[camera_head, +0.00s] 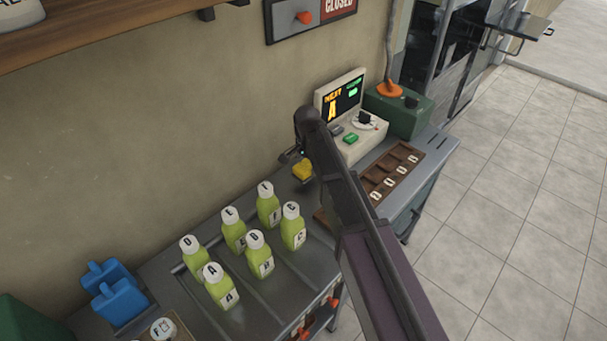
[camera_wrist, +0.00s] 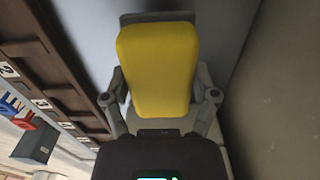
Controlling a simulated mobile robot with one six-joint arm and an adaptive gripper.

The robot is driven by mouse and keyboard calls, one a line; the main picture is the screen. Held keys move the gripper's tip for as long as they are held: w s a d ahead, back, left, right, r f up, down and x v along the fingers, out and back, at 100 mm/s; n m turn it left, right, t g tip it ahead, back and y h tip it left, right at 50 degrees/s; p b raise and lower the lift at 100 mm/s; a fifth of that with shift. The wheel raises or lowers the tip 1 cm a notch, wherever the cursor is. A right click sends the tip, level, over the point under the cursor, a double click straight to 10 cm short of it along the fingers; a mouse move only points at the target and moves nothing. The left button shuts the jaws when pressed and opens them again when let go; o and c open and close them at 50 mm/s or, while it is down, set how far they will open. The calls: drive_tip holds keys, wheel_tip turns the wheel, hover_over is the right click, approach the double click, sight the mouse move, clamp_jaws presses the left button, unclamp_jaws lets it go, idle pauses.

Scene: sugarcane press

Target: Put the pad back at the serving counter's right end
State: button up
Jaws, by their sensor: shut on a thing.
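The yellow pad (camera_head: 302,170) is in my gripper (camera_head: 296,158), low over the grey counter (camera_head: 265,290) near the wall. In the wrist view the pad (camera_wrist: 158,65) sits between the two fingers of my gripper (camera_wrist: 160,95), which are shut on its sides. I cannot tell whether the pad touches the counter top. My arm hides part of the counter to the right of the pad.
Several green lettered bottles (camera_head: 233,237) stand left of the pad. A white machine with a screen (camera_head: 352,125) and a wooden slotted tray (camera_head: 390,175) are on its right. Blue blocks (camera_head: 118,300) lie at the lower left. The wall (camera_head: 200,130) is close behind.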

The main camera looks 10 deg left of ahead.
sight(307, 165)
drive_tip(key=shift+d+f+b, duration=0.1)
drive_tip(key=shift+f+b, duration=1.3)
drive_tip(key=shift+f, duration=0.35)
drive_tip(key=shift+f, duration=0.1)
drive_tip(key=o, duration=0.9)
drive_tip(key=shift+c, duration=0.2)
drive_tip(key=shift+r, duration=0.2)
wheel_tip(307, 165, up, 12)
drive_tip(key=p, duration=1.2)
drive_tip(key=shift+s, duration=0.1)
